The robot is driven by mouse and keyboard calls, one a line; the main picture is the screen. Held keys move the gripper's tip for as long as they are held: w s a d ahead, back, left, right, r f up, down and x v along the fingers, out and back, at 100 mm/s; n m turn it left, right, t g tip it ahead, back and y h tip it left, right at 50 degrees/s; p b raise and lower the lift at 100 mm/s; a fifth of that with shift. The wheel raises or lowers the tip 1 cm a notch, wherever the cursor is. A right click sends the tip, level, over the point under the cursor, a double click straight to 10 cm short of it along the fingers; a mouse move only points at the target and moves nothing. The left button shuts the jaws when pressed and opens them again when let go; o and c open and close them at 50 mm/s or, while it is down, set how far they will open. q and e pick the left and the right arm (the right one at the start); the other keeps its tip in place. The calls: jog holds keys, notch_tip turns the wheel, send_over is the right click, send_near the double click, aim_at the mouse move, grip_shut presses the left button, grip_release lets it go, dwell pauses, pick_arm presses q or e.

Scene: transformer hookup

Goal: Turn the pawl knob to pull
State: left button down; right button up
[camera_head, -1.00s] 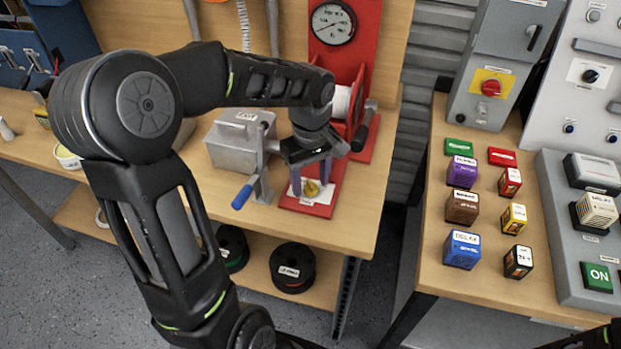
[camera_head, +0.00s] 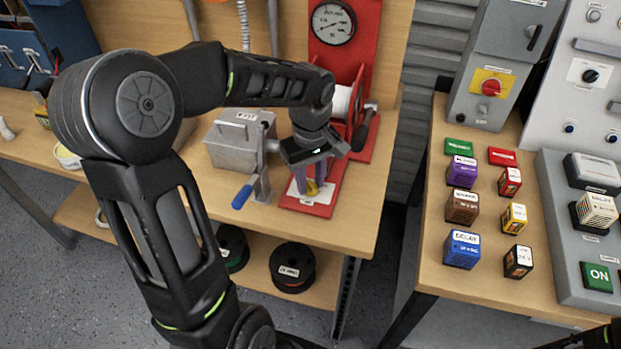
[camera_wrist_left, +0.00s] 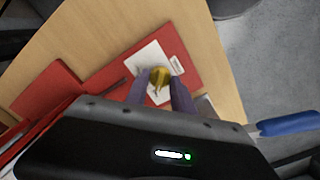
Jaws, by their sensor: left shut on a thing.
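The yellow pawl knob (camera_head: 312,188) sits on a white label plate (camera_head: 323,189) at the front end of the red base (camera_head: 320,208). My left gripper (camera_head: 312,186) points down over it, its purple fingers closed on the knob. In the left wrist view the knob (camera_wrist_left: 159,77) shows between the two fingertips (camera_wrist_left: 157,86), on the white plate (camera_wrist_left: 150,58). The plate's markings are too small to read, so the knob's setting cannot be told. My right gripper does not show clearly; only a dark part of my body is at the lower right corner.
A grey box with a blue-handled crank (camera_head: 243,196) stands just left of the red base. A red panel with a round gauge (camera_head: 333,23) and a drum (camera_head: 342,103) stand behind. The right bench holds several coloured relay blocks (camera_head: 462,172). Spools (camera_head: 292,267) lie on the lower shelf.

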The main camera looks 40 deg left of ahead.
pick_arm(q)
jog(key=shift+m, duration=0.3)
jog(key=m, duration=0.8)
jog(key=shift+r+m, duration=0.1)
jog(key=shift+m, duration=0.3)
jog(key=m+p, duration=0.1)
jog(key=m, duration=0.3)
jog(key=shift+m, duration=0.3)
jog(key=shift+m+p, duration=0.35)
jog(key=shift+m, duration=1.65)
jog(key=c, duration=1.1)
grip_release()
